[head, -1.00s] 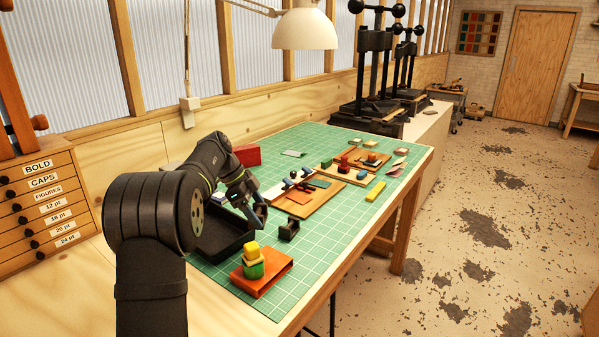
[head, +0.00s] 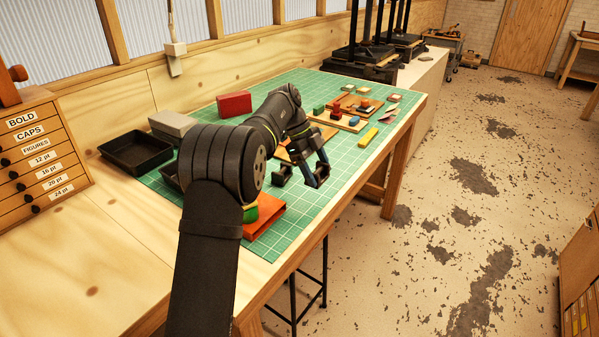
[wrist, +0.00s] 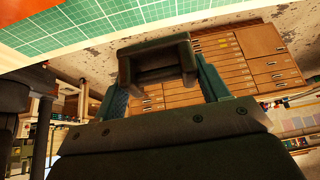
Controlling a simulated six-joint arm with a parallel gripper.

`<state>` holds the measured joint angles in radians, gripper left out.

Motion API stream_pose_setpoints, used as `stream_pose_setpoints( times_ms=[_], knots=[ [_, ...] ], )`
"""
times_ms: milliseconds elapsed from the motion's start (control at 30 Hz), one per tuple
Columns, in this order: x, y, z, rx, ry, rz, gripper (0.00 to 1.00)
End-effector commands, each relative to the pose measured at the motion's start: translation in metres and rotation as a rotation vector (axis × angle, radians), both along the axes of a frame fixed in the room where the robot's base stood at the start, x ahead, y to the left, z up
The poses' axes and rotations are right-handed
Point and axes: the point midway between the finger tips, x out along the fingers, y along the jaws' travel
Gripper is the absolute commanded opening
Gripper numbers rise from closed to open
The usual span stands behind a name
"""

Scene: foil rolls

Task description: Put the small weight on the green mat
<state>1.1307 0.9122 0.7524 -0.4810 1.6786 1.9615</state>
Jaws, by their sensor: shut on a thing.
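My gripper (head: 318,176) is over the right part of the green mat (head: 333,188), close to the table's front edge. In the wrist view it is shut on a dark, handle-shaped thing (wrist: 155,47) that looks like the small weight. The fingers press on its two sides. In the head view I cannot clearly tell the held thing from the fingertips, nor how high it is above the mat. Another small black bracket-like piece (head: 281,175) stands on the mat just left of my gripper.
An orange block (head: 266,222) with a green piece on it is partly behind my arm. A black tray (head: 134,152), a grey box (head: 171,125) and a red box (head: 234,104) stand at the left and back. A yellow bar (head: 368,138) and boards with small blocks lie farther along.

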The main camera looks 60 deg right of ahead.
Motion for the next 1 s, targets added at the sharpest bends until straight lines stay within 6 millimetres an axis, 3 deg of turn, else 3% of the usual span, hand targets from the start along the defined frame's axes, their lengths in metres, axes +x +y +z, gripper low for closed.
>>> stream_pose_setpoints(
  times_ms=[200, 333, 533, 800, 1000],
  knots=[
    [0.044, -0.006, -0.025, -0.002, 0.000, 0.003, 0.25],
    [0.056, -0.008, -0.033, -0.003, 0.000, 0.001, 0.25],
    [0.060, -0.008, -0.041, -0.002, 0.000, 0.001, 0.25],
    [0.060, -0.008, -0.074, -0.002, 0.000, 0.000, 0.25],
    [0.060, -0.008, -0.075, -0.003, -0.001, 0.001, 0.25]
  ],
)
